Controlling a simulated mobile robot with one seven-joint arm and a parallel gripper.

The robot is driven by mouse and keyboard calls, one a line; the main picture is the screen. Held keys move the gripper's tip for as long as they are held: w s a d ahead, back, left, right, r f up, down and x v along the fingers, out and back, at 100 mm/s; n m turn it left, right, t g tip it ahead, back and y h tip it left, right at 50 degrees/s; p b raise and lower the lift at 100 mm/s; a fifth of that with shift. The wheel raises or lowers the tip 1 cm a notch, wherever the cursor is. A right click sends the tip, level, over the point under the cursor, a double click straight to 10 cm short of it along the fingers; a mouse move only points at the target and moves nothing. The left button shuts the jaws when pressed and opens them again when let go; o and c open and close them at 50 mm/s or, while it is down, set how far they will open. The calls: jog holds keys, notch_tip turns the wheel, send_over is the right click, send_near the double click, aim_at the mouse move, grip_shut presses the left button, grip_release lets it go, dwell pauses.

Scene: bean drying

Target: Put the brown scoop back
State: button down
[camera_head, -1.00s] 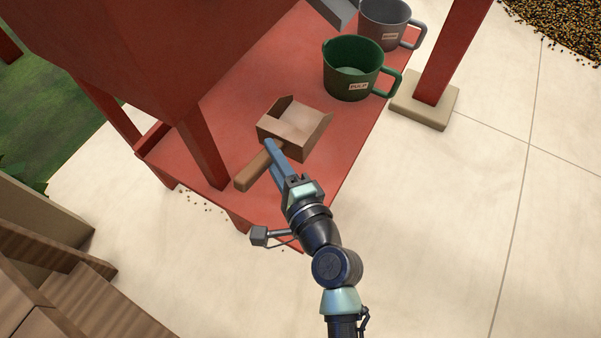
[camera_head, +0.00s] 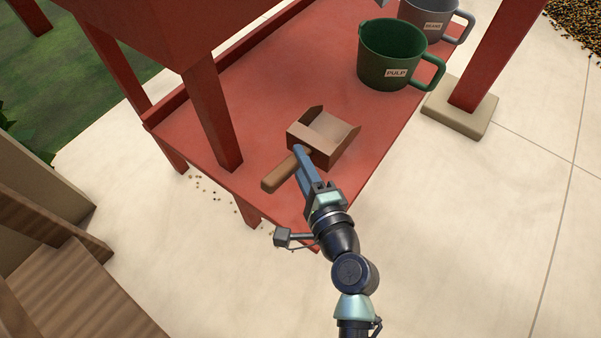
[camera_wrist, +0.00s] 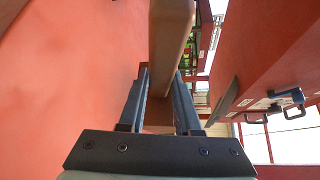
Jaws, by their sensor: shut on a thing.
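The brown scoop (camera_head: 340,131) is a square, open-topped box with a brown handle (camera_head: 280,173) pointing to the lower left. My gripper (camera_head: 301,152) is shut on the handle near the box. The scoop shows over the front part of the red table (camera_head: 270,85), opening upward; whether it touches the top I cannot tell. In the wrist view the handle (camera_wrist: 170,45) runs between my two fingers (camera_wrist: 160,85), and the box is mostly hidden.
A green cup labelled PULP (camera_head: 388,60) stands behind the scoop to the right, with a grey cup (camera_head: 436,22) beyond it. A red leg (camera_head: 212,120) rises left of the scoop. A red post (camera_head: 500,50) stands right of the table. The tabletop between scoop and leg is clear.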

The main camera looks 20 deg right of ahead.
jog(key=shift+f+b, duration=0.65)
jog(key=shift+f, duration=0.65)
jog(key=shift+f, duration=0.1)
jog(key=shift+f, duration=0.15)
jog(key=c, duration=0.6)
grip_release()
jog(key=shift+s+r, duration=0.1)
jog(key=shift+r, duration=0.25)
jog(key=s, duration=0.4)
jog(key=s+r+p, duration=0.1)
jog(key=s, duration=0.2)
jog(key=s+d+p, duration=0.1)
jog(key=s, duration=0.3)
jog(key=shift+s+r, duration=0.35)
